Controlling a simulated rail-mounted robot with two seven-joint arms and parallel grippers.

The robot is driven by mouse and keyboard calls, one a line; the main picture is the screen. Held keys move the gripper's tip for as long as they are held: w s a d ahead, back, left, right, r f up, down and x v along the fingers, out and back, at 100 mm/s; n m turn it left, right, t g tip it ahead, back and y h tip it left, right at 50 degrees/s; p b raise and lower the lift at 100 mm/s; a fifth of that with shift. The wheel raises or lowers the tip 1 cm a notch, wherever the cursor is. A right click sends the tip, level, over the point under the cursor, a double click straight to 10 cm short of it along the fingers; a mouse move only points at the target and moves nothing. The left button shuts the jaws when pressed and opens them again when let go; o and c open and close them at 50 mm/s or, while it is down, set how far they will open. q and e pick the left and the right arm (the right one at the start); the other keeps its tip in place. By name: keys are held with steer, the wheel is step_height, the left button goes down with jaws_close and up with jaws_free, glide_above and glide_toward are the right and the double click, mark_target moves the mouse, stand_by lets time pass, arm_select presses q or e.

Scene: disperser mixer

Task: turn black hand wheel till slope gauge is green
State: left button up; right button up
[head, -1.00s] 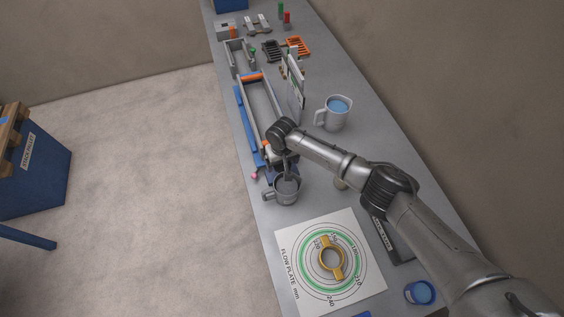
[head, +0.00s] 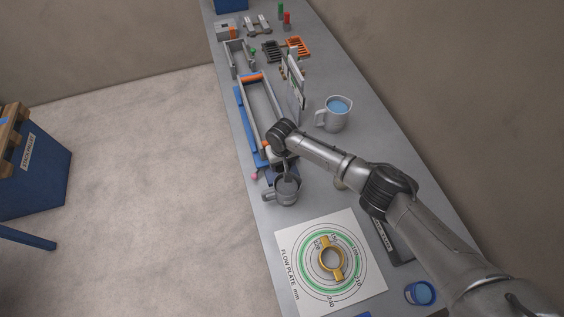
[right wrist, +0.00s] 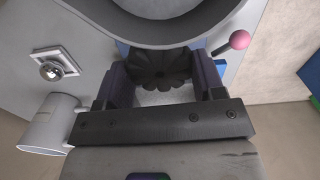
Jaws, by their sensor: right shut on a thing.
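The black hand wheel (right wrist: 160,68) has a lobed rim and shows in the right wrist view under a grey round rim. My right gripper (right wrist: 162,82) has one dark finger on each side of the wheel and is shut on it. In the head view my right gripper (head: 287,170) is low at the near end of the blue-and-grey trough (head: 241,108), and the arm hides the wheel there. I cannot make out a slope gauge or its colour. My left gripper is not in view.
A grey mug (head: 283,192) stands close to my right gripper. The flow plate sheet (head: 300,285) with a brass ring (head: 330,258) lies nearer. A jug of blue liquid (head: 333,114) stands right of the trough. A pink ball knob (right wrist: 239,40) is beside the wheel.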

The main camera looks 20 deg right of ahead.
steer(key=shift+r+m+p, duration=0.2)
steer(key=shift+m+p, duration=0.6)
steer(key=shift+p, duration=0.15)
steer(key=shift+m+p, duration=1.1)
steer(key=shift+m, duration=0.1)
steer(key=m+p, duration=0.2)
steer(key=m, duration=0.2)
steer(key=shift+f+m, duration=0.15)
steer(key=shift+m, duration=0.15)
steer(key=shift+m+p, duration=0.3)
steer(key=shift+p, duration=0.05)
steer(key=shift+d, duration=0.1)
steer(key=o, duration=0.7)
steer(key=shift+o, duration=1.1)
